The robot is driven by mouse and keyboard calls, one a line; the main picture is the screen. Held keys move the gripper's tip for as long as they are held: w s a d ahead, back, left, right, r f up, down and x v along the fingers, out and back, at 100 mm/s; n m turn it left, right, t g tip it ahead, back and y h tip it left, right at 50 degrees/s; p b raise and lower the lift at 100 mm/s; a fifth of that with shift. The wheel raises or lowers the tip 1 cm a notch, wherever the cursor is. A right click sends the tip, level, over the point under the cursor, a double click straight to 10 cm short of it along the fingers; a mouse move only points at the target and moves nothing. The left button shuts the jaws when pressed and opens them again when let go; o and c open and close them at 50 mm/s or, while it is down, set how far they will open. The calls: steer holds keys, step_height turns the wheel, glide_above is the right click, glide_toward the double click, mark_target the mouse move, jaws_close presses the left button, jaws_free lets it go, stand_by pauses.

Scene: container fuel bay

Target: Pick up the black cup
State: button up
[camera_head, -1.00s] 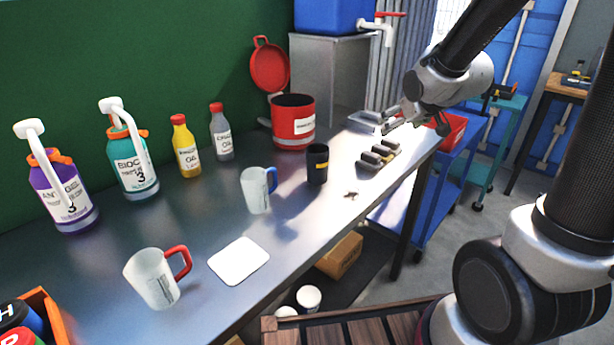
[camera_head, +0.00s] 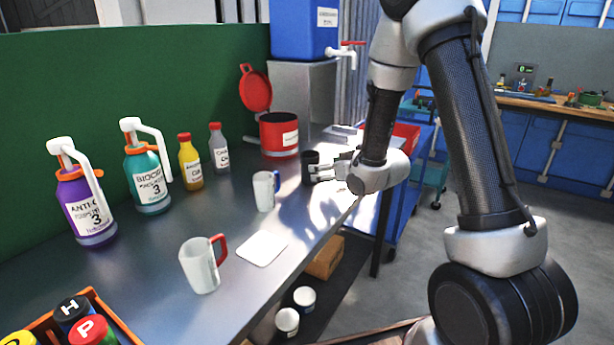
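The black cup (camera_head: 309,160) stands upright on the metal workbench, in front of the red pot. My gripper (camera_head: 323,170) has come in from the right at bench height, and its fingers point left at the cup. The fingertips overlap the cup's right side in this view. The far finger and the gap between the fingers are partly hidden, so I cannot tell whether they touch the cup or are closed on it. The cup's lower right part is covered by the gripper.
A white mug with a blue handle (camera_head: 264,191) stands left of the cup. A frosted mug with a red handle (camera_head: 199,266) and a white pad (camera_head: 262,248) are nearer. The red pot (camera_head: 279,139) is behind. Bottles line the green wall. The bench's front edge runs below my arm.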

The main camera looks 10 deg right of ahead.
steer(key=shift+a+f, duration=0.2)
steer(key=shift+a, duration=0.05)
steer(key=x, duration=0.7)
steer(key=shift+w+a+r, duration=0.1)
steer(key=shift+w+a, duration=0.05)
steer(key=shift+a, duration=0.3)
steer(key=c, duration=1.2)
steer(key=shift+o, duration=0.2)
steer(key=shift+r, duration=0.15)
